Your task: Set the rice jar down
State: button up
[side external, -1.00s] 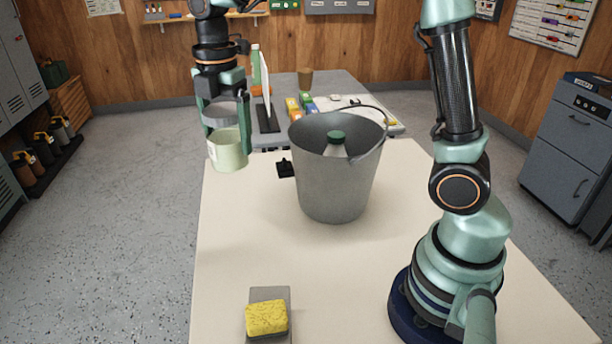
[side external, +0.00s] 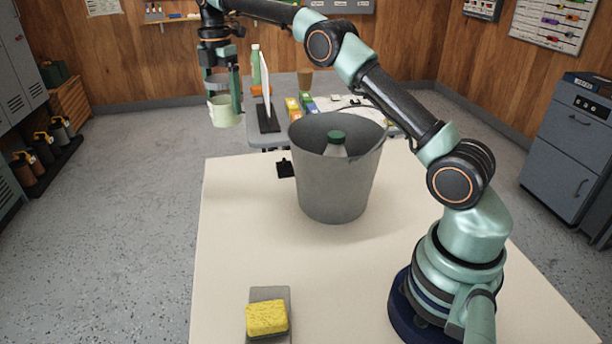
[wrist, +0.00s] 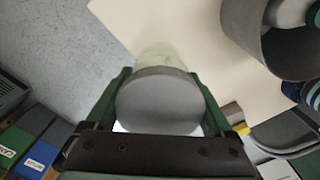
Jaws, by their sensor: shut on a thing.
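The rice jar (side external: 223,114) is a pale green, see-through jar with a grey lid. My gripper (side external: 223,98) is shut around its upper part and holds it upright in the air, near the far left corner of the cream table (side external: 240,230). In the wrist view the grey lid (wrist: 158,103) fills the space between my gripper's (wrist: 160,80) green fingers, and the pale jar body (wrist: 165,55) shows beyond it. The jar's underside is hidden there.
A grey bucket (side external: 335,190) with a green-capped bottle (side external: 337,140) inside stands near the far edge. A yellow sponge (side external: 266,318) lies on a grey holder in front. The cream table's left part is clear. A grey desk (side external: 345,85) with several items stands beyond.

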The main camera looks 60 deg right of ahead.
jog(key=shift+w+d+f, duration=0.1)
jog(key=shift+d+f, duration=0.2)
notch_tip(320, 180, down, 20)
jog(key=shift+r, duration=0.25)
dwell(0.3)
jog(key=o, duration=1.5)
jog(key=shift+f, duration=0.15)
